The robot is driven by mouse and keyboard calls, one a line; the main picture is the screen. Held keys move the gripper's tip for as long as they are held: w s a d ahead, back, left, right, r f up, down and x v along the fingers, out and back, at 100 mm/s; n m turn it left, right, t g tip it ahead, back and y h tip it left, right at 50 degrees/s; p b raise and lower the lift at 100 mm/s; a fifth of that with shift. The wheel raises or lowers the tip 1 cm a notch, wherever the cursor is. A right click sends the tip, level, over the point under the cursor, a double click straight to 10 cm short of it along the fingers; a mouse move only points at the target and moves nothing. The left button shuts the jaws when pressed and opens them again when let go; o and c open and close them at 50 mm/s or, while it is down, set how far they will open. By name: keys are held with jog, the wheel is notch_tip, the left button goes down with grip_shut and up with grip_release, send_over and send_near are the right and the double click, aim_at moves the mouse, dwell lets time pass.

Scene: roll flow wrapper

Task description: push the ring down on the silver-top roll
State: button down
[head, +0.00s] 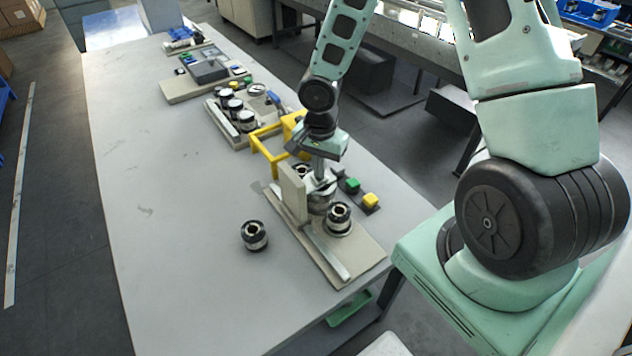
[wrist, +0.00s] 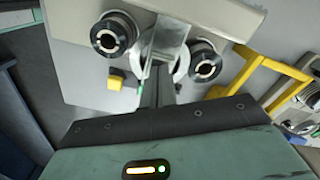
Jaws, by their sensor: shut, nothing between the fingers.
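My gripper (head: 320,181) is shut and points down over the middle roll (head: 320,200) of the near fixture (head: 355,258). This roll has a silver, pale top, and the fingers overlap it, so I cannot tell whether they touch it. In the wrist view the shut fingers (wrist: 166,38) cover much of the silver top (wrist: 182,62), which shows beside them. A ring on it cannot be made out separately. A black-topped roll (head: 339,218) stands on the near side, also in the wrist view (wrist: 113,34). Another black-topped roll (wrist: 205,61) stands on the other side.
An upright beige plate (head: 292,192) stands left of the rolls. A loose black-and-white roll (head: 254,236) stands on the table. A yellow frame (head: 268,150) lies behind; green (head: 352,185) and yellow (head: 370,200) blocks stand right. The table's left side is clear.

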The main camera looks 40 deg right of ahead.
notch_tip(320, 180, up, 9)
jog(key=p, duration=0.7)
jog(key=shift+f, duration=0.2)
jog(key=shift+a, duration=0.1)
dwell(0.3)
